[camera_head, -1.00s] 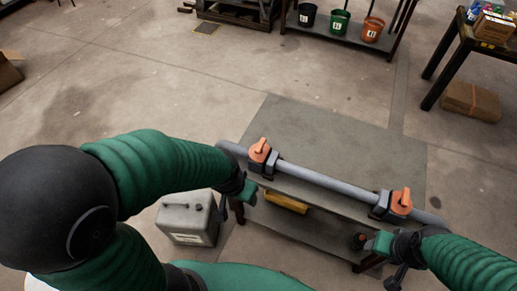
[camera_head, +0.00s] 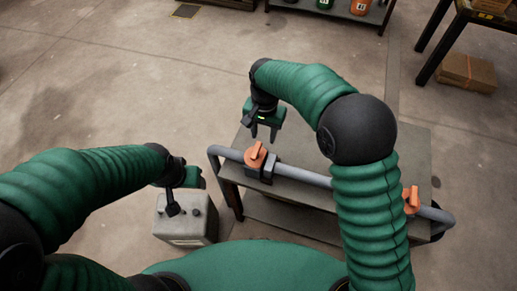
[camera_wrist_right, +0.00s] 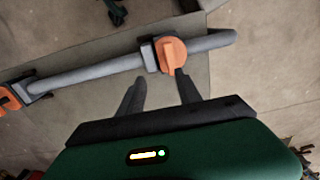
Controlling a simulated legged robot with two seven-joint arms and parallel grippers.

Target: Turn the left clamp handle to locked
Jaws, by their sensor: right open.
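The left clamp's orange handle (camera_head: 256,154) sits on its dark clamp body (camera_head: 263,172) around the grey pipe (camera_head: 302,176). The same handle shows in the right wrist view (camera_wrist_right: 172,53), just beyond the fingertips. My right gripper (camera_head: 264,135) is open and empty, fingers pointing down, close behind the left handle and apart from it. In the right wrist view, its fingers (camera_wrist_right: 160,78) are spread. My left gripper (camera_head: 194,180) is left of the table, above the grey can; its fingers do not show clearly. The right clamp's orange handle (camera_head: 411,200) is partly hidden by my right arm.
The pipe runs along the front of a grey table (camera_head: 405,145). A grey can (camera_head: 185,220) stands on the floor to the left. A shelf with buckets (camera_head: 360,7) and a table at the back right (camera_head: 470,22) are farther off.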

